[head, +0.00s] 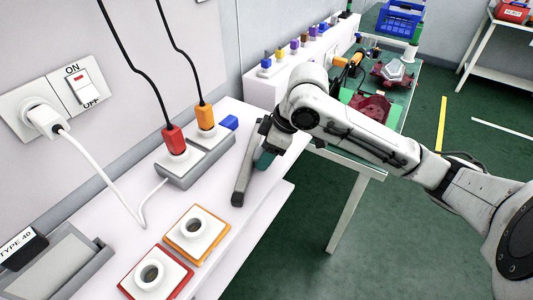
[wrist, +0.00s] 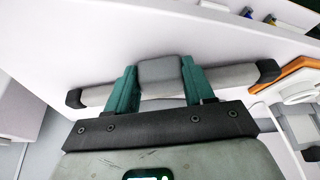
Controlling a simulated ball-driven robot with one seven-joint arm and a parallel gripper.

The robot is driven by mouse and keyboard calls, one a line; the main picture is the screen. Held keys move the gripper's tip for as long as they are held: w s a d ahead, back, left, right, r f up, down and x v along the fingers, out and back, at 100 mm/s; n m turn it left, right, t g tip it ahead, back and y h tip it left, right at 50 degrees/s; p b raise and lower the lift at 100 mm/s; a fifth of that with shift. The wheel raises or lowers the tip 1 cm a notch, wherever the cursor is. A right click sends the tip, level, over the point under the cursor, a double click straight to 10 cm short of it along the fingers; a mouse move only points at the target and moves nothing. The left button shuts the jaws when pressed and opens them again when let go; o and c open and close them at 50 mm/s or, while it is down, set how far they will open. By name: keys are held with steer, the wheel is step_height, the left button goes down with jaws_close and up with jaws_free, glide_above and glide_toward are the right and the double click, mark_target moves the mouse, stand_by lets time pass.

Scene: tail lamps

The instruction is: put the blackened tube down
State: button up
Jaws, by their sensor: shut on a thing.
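The blackened tube shows in the wrist view (wrist: 225,78) as a pale grey bar with black end caps. A darker grey block is at its middle, between the teal fingers of my gripper (wrist: 157,80), which is shut on it. In the head view the tube (head: 241,180) shows as a dark grey bar over the white bench (head: 225,255), slanting toward the lower left. I cannot tell whether the tube touches the bench.
A socket strip with red (head: 174,140) and orange (head: 205,116) plugs lies left of the tube, with a blue block (head: 229,122) beside it. Red-framed (head: 172,285) and orange-framed (head: 210,225) ring sockets are in front. A grey tray (head: 65,272) is at lower left.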

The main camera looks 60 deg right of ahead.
steer(key=shift+f, duration=0.1)
steer(key=o, duration=1.2)
steer(key=shift+c, duration=0.2)
steer(key=p+v, duration=0.1)
steer(key=v, duration=1.1)
